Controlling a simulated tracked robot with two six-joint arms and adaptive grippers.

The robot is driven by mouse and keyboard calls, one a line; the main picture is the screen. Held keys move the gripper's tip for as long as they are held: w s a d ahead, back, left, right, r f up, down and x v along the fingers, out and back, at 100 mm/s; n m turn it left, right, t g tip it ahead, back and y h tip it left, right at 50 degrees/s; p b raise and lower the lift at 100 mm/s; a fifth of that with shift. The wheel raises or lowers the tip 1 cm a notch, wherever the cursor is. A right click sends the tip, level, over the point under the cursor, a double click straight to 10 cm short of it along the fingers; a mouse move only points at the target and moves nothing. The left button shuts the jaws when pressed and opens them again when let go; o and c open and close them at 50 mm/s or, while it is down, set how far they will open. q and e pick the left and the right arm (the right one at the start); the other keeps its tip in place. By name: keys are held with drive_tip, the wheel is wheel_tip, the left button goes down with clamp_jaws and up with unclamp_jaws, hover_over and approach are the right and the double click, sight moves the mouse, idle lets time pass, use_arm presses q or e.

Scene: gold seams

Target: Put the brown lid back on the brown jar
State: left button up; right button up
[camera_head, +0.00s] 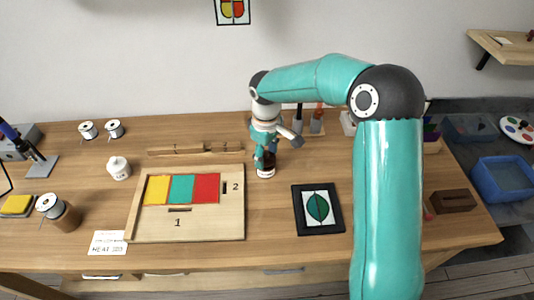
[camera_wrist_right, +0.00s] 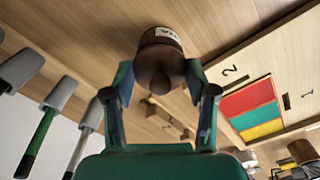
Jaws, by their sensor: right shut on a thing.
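My right gripper (camera_head: 266,155) points down at the back middle of the table, over the brown jar (camera_head: 265,171) with its pale label. In the right wrist view, the gripper (camera_wrist_right: 161,78) has its two fingers on either side of the brown lid (camera_wrist_right: 158,72) and is shut on it. My left gripper is not in view.
A wooden tray (camera_head: 220,230) with yellow, teal and red panels lies left of the jar. A black-framed leaf picture (camera_head: 318,209) lies to the right. A white lidded pot (camera_head: 118,168) stands farther left. Upright tools (camera_head: 316,120) stand behind my right arm.

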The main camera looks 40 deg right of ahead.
drive_tip(key=shift+f+b, duration=0.6)
drive_tip(key=shift+f, duration=0.15)
idle(0.9)
drive_tip(key=o, duration=1)
drive_tip(key=shift+o, duration=1.4)
drive_tip(key=shift+r, duration=0.1)
drive_tip(key=shift+r+p, duration=2.65)
drive_tip(key=shift+r, duration=0.8)
